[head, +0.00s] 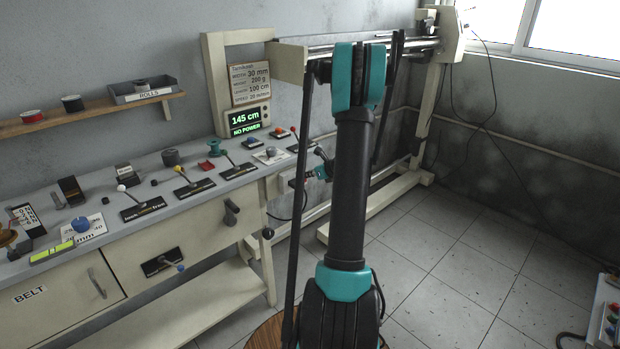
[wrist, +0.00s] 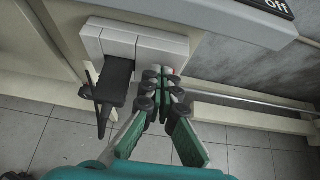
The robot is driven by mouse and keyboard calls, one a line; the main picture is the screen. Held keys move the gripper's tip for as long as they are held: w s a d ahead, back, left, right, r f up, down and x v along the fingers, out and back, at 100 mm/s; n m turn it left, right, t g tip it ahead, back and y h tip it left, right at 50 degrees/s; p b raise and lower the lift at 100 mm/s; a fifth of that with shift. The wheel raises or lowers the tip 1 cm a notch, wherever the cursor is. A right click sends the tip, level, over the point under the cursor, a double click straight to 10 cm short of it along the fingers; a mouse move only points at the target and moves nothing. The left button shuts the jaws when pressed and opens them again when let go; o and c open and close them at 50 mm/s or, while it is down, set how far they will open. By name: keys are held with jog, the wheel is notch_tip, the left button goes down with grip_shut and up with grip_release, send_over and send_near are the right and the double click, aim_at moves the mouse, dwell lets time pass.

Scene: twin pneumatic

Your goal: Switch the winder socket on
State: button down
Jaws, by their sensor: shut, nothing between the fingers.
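In the wrist view a white block (wrist: 115,42) with several segments, which looks like the winder socket, is fixed on the bench end. A black plug (wrist: 117,72) with a cable sticks out of it, left of my fingers. My gripper (wrist: 162,78) is shut and empty, its fingertips close to the block's right segment.
The bench (head: 240,184) carries several levers and knobs. In the wrist view a dark label (wrist: 268,8) reading "Off" is at upper right. The tiled floor (head: 450,262) to the right is clear.

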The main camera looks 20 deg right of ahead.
jog(key=shift+w+r+g, duration=0.1)
jog(key=shift+w+g, duration=0.05)
jog(key=shift+g, duration=0.25)
jog(key=shift+r, duration=0.8)
